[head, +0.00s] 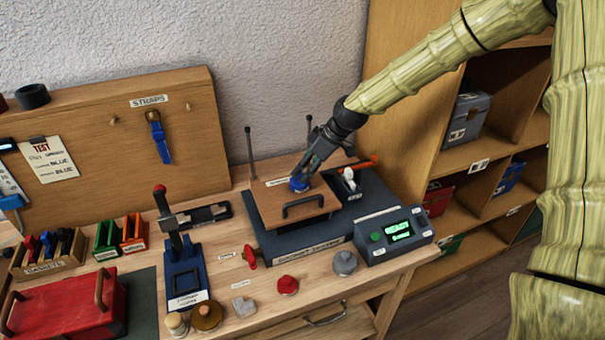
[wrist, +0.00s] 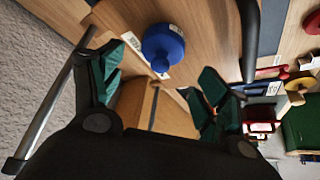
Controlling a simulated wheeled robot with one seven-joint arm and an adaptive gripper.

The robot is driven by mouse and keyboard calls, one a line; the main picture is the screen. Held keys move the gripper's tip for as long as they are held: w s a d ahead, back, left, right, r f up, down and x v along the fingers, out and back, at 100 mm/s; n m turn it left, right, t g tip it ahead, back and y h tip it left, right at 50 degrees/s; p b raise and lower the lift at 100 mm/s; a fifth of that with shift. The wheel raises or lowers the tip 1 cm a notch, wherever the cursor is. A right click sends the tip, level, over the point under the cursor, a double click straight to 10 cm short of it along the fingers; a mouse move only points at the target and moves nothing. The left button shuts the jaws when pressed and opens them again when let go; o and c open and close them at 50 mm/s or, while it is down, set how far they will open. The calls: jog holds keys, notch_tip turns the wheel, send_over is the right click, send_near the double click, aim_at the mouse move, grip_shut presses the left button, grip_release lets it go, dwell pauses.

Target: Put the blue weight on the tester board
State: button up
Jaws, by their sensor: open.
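The blue weight (head: 299,185) sits on the wooden tester board (head: 275,212), towards its back edge. The wrist view shows the weight (wrist: 163,44) upright on the bare wood (wrist: 212,40), beside a small white label. My gripper (head: 304,178) is just above and behind the weight and partly hides it in the head view. In the wrist view its green-tipped fingers (wrist: 160,70) are spread, with the weight just beyond them and nothing held. I cannot tell whether a finger touches the weight.
The board has a dark handle (head: 303,204). Two upright rods stand behind it. A display box (head: 394,234) stands at right. Red (head: 287,285) and grey (head: 344,263) weights stand in front. A blue press (head: 185,270) and red case (head: 66,305) are at left.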

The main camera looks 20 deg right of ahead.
jog(key=b+v, duration=0.1)
jog(key=v, duration=0.6)
